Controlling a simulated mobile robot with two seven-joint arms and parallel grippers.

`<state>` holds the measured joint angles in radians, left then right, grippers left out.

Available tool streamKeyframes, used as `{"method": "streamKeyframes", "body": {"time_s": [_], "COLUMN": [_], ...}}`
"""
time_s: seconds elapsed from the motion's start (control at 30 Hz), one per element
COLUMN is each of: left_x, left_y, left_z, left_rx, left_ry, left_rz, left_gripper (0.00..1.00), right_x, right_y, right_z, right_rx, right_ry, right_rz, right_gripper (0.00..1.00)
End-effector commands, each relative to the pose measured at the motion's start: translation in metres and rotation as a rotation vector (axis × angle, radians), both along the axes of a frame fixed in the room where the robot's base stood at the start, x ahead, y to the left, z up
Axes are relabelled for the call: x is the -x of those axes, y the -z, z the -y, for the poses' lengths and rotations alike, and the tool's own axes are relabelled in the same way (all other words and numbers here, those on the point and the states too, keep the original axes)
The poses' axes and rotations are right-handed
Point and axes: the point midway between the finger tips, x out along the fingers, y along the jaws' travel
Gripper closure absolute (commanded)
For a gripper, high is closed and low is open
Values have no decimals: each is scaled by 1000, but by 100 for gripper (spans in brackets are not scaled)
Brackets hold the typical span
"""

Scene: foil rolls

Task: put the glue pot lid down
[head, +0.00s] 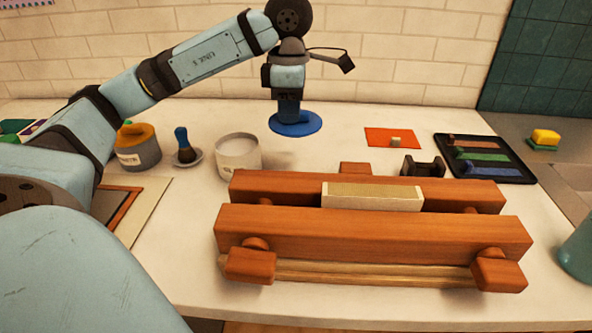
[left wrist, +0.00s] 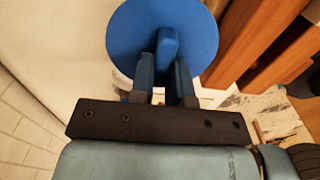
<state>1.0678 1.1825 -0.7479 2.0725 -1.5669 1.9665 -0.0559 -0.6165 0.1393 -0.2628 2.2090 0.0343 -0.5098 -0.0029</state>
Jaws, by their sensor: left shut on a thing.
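The glue pot lid (head: 303,127) is a blue disc with a raised grip on top. My left gripper (head: 289,108) points down and is shut on that grip. In the left wrist view the lid (left wrist: 200,40) shows with its upright grip between the two fingers (left wrist: 166,72). The lid is level, over the back middle of the table; I cannot tell whether it touches the surface. The open glue pot (head: 238,157), white and round, stands in front and to the left, apart from the lid. My right gripper is not in view.
A wooden press (head: 370,232) with a pale block fills the front. A brush on a dish (head: 187,150) and an orange-topped jar (head: 137,147) stand left. An orange sheet (head: 385,138) and black tray (head: 500,172) lie right. Table around the lid is clear.

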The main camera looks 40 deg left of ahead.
Motion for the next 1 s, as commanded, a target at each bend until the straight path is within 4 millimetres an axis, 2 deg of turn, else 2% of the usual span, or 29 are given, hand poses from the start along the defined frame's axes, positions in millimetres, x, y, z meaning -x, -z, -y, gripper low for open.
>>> {"method": "streamKeyframes", "body": {"time_s": [0.03,0.1,0.3,0.57,0.8,1.0], "left_x": [1,1,1,0,0,0], "left_y": [18,37,80,100,135,138], "left_z": [-1,-1,0,0,0,0], "left_rx": [-2,-2,-1,0,0,0], "left_ry": [-1,-1,0,1,1,1], "left_rz": [-4,-4,-2,0,-1,1], "left_gripper": [100,100,100,100,100,100], "right_x": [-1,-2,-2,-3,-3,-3], "right_y": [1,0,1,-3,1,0], "right_z": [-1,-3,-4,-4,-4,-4], "right_rx": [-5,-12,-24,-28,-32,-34], "right_ry": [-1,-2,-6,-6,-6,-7], "right_rz": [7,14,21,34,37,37], "right_gripper": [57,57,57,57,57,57]}}
